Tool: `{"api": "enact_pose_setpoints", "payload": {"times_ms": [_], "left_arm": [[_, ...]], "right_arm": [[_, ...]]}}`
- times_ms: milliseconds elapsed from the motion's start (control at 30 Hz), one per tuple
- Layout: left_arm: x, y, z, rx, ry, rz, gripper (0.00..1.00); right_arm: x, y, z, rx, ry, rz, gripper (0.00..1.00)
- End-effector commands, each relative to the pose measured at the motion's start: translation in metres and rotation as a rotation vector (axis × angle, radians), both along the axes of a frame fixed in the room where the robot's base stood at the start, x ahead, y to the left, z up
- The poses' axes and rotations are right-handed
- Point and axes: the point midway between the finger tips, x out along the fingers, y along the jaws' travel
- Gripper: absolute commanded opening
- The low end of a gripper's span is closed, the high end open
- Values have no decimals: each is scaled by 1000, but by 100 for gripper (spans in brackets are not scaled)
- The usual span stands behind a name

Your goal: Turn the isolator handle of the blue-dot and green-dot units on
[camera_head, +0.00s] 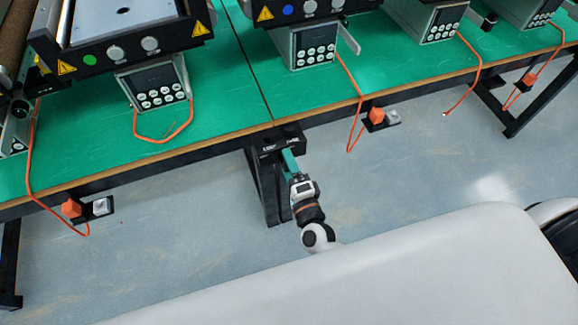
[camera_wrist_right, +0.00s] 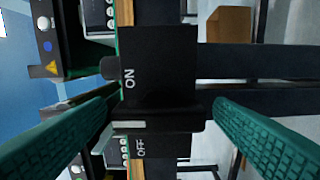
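The green-dot unit (camera_head: 90,60) stands at the left of the green bench, and the blue-dot unit (camera_head: 287,9) is right of it at the top edge. A black isolator box (camera_head: 287,136) is fixed at the bench's front edge between them. In the right wrist view the box (camera_wrist_right: 160,60) carries ON and OFF lettering. Its black handle (camera_wrist_right: 165,118) has a white mark and lies nearer the OFF lettering. My right gripper (camera_head: 290,160) is at the box; its green fingers (camera_wrist_right: 165,130) are spread on either side of the handle. My left gripper is out of view.
Orange plugs (camera_head: 71,208) and (camera_head: 376,115) sit beside pale sockets under the bench edge, with orange cables hanging. More units (camera_head: 432,15) stand to the right. Dark bench legs (camera_head: 265,190) reach the floor. The floor in front is clear.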

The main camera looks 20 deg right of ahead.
Motion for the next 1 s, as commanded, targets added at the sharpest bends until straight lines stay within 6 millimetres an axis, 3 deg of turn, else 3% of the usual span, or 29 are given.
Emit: {"api": "enact_pose_setpoints", "payload": {"times_ms": [267, 700, 1000], "left_arm": [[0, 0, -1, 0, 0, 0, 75], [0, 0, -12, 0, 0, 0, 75], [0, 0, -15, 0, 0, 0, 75]], "right_arm": [[-6, 0, 0, -2, 0, 0, 76], [-91, -3, -2, -2, 2, 0, 76], [-119, -4, 0, -1, 0, 1, 76]]}}
